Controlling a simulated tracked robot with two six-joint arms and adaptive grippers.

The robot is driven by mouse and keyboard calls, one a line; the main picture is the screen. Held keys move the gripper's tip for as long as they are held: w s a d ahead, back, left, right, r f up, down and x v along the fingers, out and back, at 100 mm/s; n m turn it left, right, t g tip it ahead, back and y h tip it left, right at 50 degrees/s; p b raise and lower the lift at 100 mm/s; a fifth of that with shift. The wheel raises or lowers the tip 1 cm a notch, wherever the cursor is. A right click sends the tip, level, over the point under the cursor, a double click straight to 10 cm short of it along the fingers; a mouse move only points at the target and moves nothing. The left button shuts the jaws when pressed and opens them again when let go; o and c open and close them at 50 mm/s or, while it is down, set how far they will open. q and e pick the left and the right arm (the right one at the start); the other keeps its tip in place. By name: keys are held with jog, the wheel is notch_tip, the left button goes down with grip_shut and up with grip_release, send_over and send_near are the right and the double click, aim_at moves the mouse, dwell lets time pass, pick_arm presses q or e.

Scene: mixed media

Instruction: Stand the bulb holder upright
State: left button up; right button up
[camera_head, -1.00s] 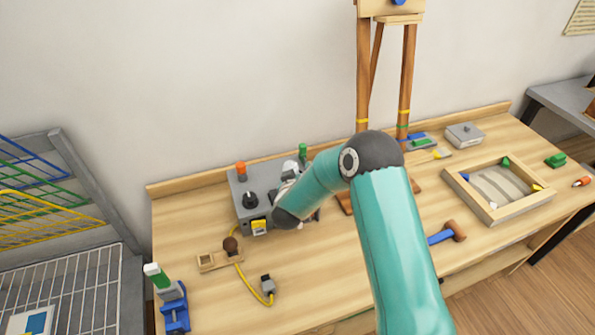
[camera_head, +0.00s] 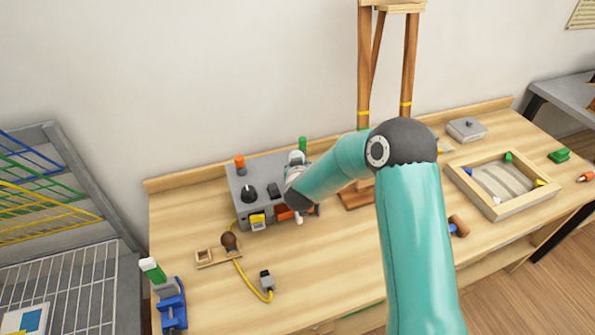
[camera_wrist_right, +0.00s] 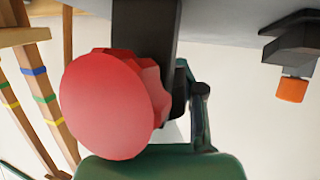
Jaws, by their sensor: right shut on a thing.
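What I take to be the bulb holder is a light wooden base (camera_head: 207,258) with a brown round part (camera_head: 229,240) at its right end. It lies low at the front left of the bench in the head view, with a yellow cable (camera_head: 242,275) running from it to a grey plug (camera_head: 266,281). My right gripper (camera_head: 298,212) is at the front right of the grey control box (camera_head: 240,187), apart from the holder. It is shut on a red knob (camera_wrist_right: 112,105) on a black lever, large in the wrist view. My left gripper is not in view.
The box carries an orange button (camera_head: 239,162), a black dial (camera_head: 249,192) and a green part (camera_head: 302,144). A blue clamp (camera_head: 172,305) stands at the front left. A wooden tray (camera_head: 490,206) lies at the right. My right arm covers the bench middle.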

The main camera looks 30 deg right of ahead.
jog(key=shift+a+m+y, duration=0.1)
jog(key=shift+m+y, duration=0.3)
jog(key=shift+y, duration=0.1)
jog(key=o, duration=1)
jog(key=shift+o, duration=0.2)
jog(key=v, duration=1.2)
jog(key=shift+f, duration=0.1)
